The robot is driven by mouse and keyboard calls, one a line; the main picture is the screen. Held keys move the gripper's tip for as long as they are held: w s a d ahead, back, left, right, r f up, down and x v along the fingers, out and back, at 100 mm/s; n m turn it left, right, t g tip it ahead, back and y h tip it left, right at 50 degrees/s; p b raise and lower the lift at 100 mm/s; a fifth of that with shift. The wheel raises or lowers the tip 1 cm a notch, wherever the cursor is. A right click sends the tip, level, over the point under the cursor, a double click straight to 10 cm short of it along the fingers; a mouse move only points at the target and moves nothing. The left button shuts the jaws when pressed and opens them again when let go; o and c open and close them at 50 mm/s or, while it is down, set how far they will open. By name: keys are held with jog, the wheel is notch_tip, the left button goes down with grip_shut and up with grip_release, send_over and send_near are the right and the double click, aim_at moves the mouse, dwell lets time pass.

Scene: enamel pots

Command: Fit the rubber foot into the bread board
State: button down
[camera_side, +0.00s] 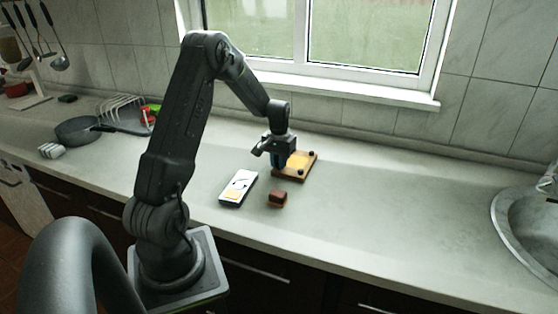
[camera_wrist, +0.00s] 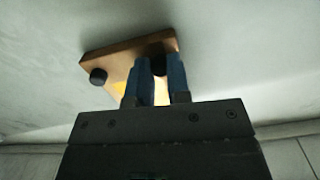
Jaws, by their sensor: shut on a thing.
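The bread board (camera_side: 303,167) is a small wooden slab with a yellowish top, lying on the counter below the window. Two dark round feet show at its right corners in the side view. In the wrist view the board (camera_wrist: 112,58) lies beyond my fingers, with one dark foot (camera_wrist: 98,76) at its left corner. My gripper (camera_side: 278,166) is over the board's left part, pointing down. It is shut on the dark rubber foot (camera_wrist: 157,68), which shows between the blue fingers in the wrist view. Whether this foot touches the board is hidden by the fingers.
A white flat item with a yellow patch (camera_side: 238,188) and a brown block (camera_side: 277,198) lie in front of the board. A dark pan (camera_side: 77,130) and a wire rack (camera_side: 123,112) stand at the left. A sink (camera_side: 525,222) is at the right. The counter between board and sink is clear.

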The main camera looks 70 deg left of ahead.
jog(key=shift+f, duration=0.2)
jog(key=c, duration=1)
grip_release()
jog(key=shift+r, duration=0.1)
